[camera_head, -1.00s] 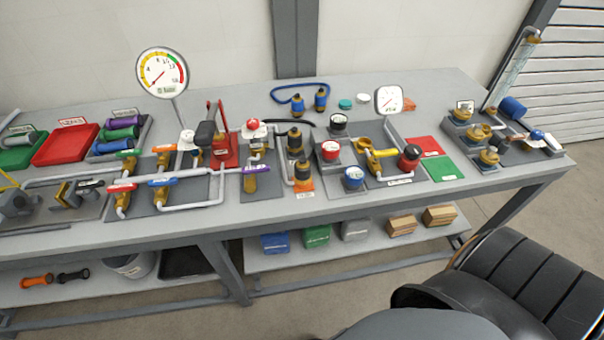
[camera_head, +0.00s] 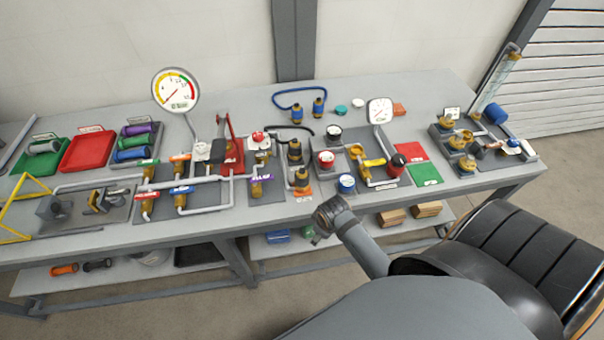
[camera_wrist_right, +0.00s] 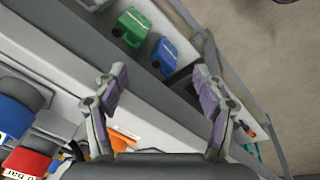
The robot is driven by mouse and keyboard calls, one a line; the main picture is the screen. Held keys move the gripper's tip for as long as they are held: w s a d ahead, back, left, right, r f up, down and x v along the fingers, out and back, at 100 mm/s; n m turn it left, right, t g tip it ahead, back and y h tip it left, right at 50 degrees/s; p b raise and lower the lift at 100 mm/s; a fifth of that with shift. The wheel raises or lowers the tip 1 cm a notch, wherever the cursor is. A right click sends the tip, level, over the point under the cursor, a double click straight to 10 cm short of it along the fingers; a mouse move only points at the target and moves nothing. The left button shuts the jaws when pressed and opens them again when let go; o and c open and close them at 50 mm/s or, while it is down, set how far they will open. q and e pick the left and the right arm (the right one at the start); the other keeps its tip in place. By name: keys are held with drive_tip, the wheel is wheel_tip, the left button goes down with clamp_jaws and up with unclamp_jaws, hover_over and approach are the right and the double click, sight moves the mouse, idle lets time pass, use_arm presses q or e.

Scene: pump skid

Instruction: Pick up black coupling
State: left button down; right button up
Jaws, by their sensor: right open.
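Two black couplings with brass parts stand upright near the middle of the bench in the head view. The rear one (camera_head: 295,150) is behind the front one (camera_head: 302,179), which is by an orange label. My right gripper (camera_wrist_right: 160,82) is open and empty in the right wrist view, with its fingers apart over the bench's front edge. In the head view my right arm reaches in from the lower right, its end in front of the couplings and apart from them. I cannot make out a black coupling clearly in the right wrist view. My left gripper is not in view.
Red, blue and black capped fittings (camera_head: 347,183) stand right of the couplings, and a valve with a purple handle (camera_head: 260,178) stands left. A gauge (camera_head: 380,111) rises behind. A green box (camera_wrist_right: 132,27) and a blue box (camera_wrist_right: 170,57) sit on the lower shelf.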

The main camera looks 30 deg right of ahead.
wheel_tip(320, 180, up, 9)
drive_tip(key=n+p, duration=0.1)
drive_tip(key=p, duration=0.1)
wheel_tip(320, 180, up, 11)
drive_tip(key=n+g, duration=0.2)
drive_tip(key=n, duration=1.7)
hover_over(302, 169)
drive_tip(key=shift+s+d+f+y+p, duration=0.1)
drive_tip(key=shift+s+f+y+p, duration=0.1)
drive_tip(key=shift+y+p, duration=0.15)
drive_tip(key=shift+w+d+r+n, duration=0.1)
drive_tip(key=shift+w+r+n, duration=0.2)
drive_tip(key=shift+r, duration=0.05)
wheel_tip(302, 169, down, 4)
drive_tip(key=shift+s+f+p, duration=0.1)
drive_tip(key=shift+s+p, duration=0.05)
drive_tip(key=shift+p, duration=0.4)
drive_tip(key=shift+f, duration=0.65)
drive_tip(key=f, duration=0.1)
drive_tip(key=f+p, duration=0.2)
drive_tip(key=f, duration=0.1)
drive_tip(key=shift+a, duration=0.25)
drive_tip(key=shift+f, duration=0.5)
drive_tip(key=c, duration=1.4)
drive_tip(key=shift+r, duration=0.15)
